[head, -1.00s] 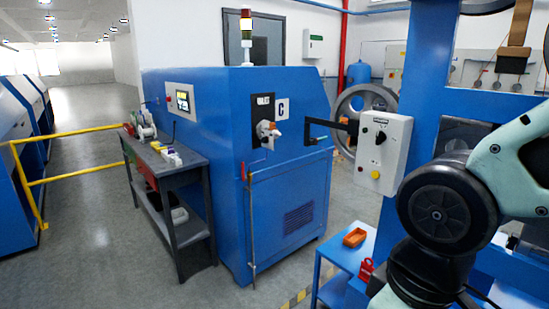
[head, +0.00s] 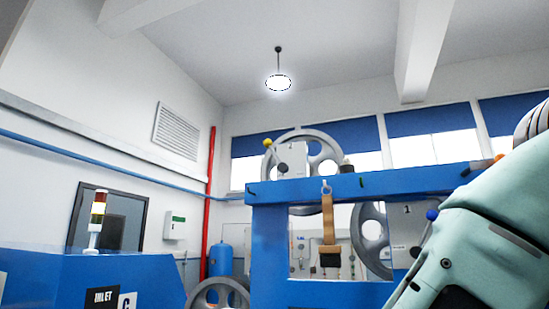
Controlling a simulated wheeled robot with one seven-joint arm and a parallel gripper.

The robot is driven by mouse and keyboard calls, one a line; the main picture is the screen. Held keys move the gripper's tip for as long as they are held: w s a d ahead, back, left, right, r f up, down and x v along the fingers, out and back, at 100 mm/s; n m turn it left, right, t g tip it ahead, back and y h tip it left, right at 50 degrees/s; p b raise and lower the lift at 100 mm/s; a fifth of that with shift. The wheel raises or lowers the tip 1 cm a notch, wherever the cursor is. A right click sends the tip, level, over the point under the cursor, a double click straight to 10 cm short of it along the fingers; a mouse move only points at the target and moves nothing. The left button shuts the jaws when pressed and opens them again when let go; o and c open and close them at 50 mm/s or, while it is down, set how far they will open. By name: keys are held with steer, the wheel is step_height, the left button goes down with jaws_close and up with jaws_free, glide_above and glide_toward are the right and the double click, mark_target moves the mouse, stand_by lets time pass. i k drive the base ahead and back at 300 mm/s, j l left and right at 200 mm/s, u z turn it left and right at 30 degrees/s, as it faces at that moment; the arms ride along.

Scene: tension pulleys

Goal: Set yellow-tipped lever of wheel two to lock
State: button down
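A yellow ball tip (head: 267,142) shows at the upper left of a grey spoked wheel (head: 328,150) on top of the blue frame. A light plate (head: 291,160) stands in front of that wheel. My pale green arm fills the lower right corner. My gripper is not in view.
The blue frame's top beam (head: 400,182) crosses the right half. A brown strap (head: 328,222) hangs from it. A blue machine (head: 130,285) with a signal light (head: 97,215) stands at lower left. A red pipe (head: 210,190) runs up the wall.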

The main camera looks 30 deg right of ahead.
mark_target(283, 167)
steer(key=i+j, duration=1)
steer(key=j, duration=0.15)
steer(key=z, duration=1.6)
